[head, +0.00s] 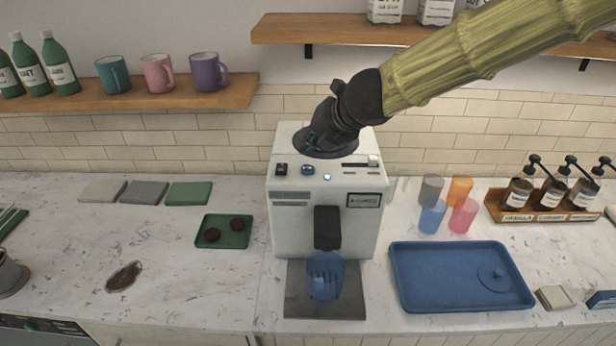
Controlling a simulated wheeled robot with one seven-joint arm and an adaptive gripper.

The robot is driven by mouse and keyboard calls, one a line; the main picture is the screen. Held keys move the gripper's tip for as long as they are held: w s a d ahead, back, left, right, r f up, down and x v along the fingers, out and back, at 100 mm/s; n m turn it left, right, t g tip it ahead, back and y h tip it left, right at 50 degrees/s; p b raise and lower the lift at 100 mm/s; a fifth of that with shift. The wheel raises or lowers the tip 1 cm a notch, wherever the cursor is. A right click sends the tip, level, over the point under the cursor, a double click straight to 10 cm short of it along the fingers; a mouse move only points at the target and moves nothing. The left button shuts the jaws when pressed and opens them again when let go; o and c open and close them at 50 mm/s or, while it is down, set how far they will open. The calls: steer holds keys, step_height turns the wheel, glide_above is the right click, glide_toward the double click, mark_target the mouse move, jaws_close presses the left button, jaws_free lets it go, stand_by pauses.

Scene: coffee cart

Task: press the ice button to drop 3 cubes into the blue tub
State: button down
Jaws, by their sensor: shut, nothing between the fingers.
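A white machine (287,235) stands on the counter in the middle of the head view. The blue tub (324,284) stands upright under the machine's black spout (327,226). I cannot tell whether cubes are in it. My gripper (318,139) is shut and empty, over the back of the machine's top, behind the buttons. Its fingertips are hard to separate from the dark round part there.
The tub stands on a dark plate (294,301). At the right are a blue tray (420,292), several coloured cups (461,190) and a rack of pump bottles (541,214). A green tray (226,243) lies at the left. Shelves (130,102) hang behind.

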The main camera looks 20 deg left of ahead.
mark_target(311, 166)
steer(key=shift+s+f+b, duration=0.25)
steer(key=shift+f+b, duration=0.4)
steer(key=shift+f, duration=0.25)
steer(key=shift+w+f+b, duration=0.2)
steer(key=shift+f+b, duration=0.1)
steer(key=shift+f, duration=0.15)
steer(key=shift+r, duration=0.1)
steer(key=shift+s, duration=0.15)
steer(key=shift+f+b, duration=0.4)
steer(key=shift+f, duration=0.05)
steer(key=shift+f+b, duration=0.5)
stand_by(1.0)
steer(key=shift+r, duration=0.1)
stand_by(0.4)
steer(key=shift+r+p, duration=0.85)
steer(key=shift+p, duration=0.05)
